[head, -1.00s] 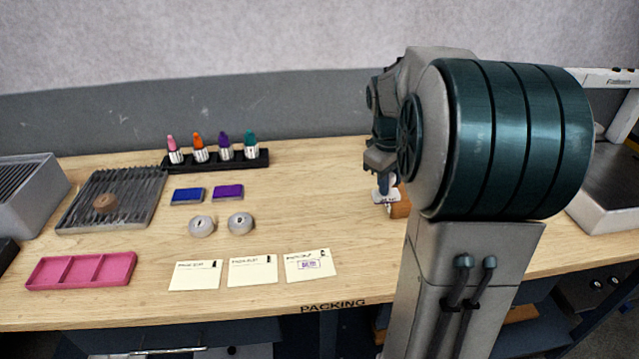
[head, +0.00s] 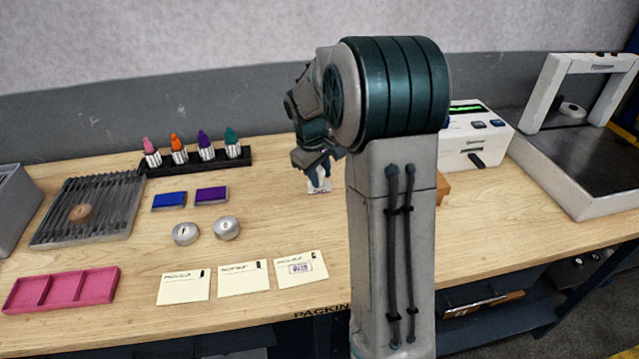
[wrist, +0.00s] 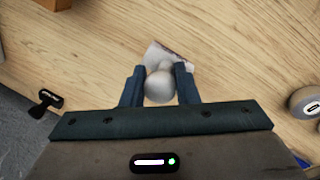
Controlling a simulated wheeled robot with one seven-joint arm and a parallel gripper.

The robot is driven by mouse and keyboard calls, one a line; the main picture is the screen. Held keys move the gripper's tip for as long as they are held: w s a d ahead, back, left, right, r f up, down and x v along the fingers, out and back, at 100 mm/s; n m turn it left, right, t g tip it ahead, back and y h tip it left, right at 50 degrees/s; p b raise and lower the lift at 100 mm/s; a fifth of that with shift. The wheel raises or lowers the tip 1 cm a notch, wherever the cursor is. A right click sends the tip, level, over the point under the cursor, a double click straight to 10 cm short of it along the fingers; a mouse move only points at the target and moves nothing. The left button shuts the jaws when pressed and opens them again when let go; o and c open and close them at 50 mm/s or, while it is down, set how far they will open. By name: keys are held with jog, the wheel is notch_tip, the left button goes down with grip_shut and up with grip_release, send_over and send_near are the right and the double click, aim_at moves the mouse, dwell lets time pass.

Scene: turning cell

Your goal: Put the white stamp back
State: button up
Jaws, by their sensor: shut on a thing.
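The white stamp shows in the wrist view (wrist: 159,86) as a round white knob with a pale flat base beyond it. My gripper (wrist: 158,72) is shut on the stamp, with one dark finger on each side of the knob. In the head view my gripper (head: 319,170) points down over the back middle of the table, and the stamp's pale base (head: 319,187) shows below it. I cannot tell whether the base touches the table. The rightmost of the cards (head: 302,268) bears a purple stamped mark.
A black rack (head: 196,166) holds several coloured-top bottles. Blue (head: 169,201) and purple (head: 211,194) pads, two round tins (head: 186,233) and a pink three-part tray (head: 62,290) lie left. A wooden block (head: 443,187) is partly hidden behind my arm. A white machine (head: 478,140) stands right.

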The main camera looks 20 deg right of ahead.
jog(key=shift+f, duration=2)
jog(key=shift+f, duration=0.15)
jog(key=o, duration=0.8)
notch_tip(320, 180, up, 12)
jog(key=s+a, duration=0.1)
jog(key=a, duration=0.1)
jog(key=s+a+m+t+y, duration=0.1)
jog(key=s+a, duration=0.3)
jog(key=s, duration=0.8)
jog(key=s+a+m+t+y, duration=0.1)
jog(key=s+a+m, duration=0.2)
jog(key=s, duration=0.9)
jog(key=shift+s+a+f, duration=0.35)
jog(key=shift+a+f, duration=0.1)
jog(key=shift+a, duration=0.7)
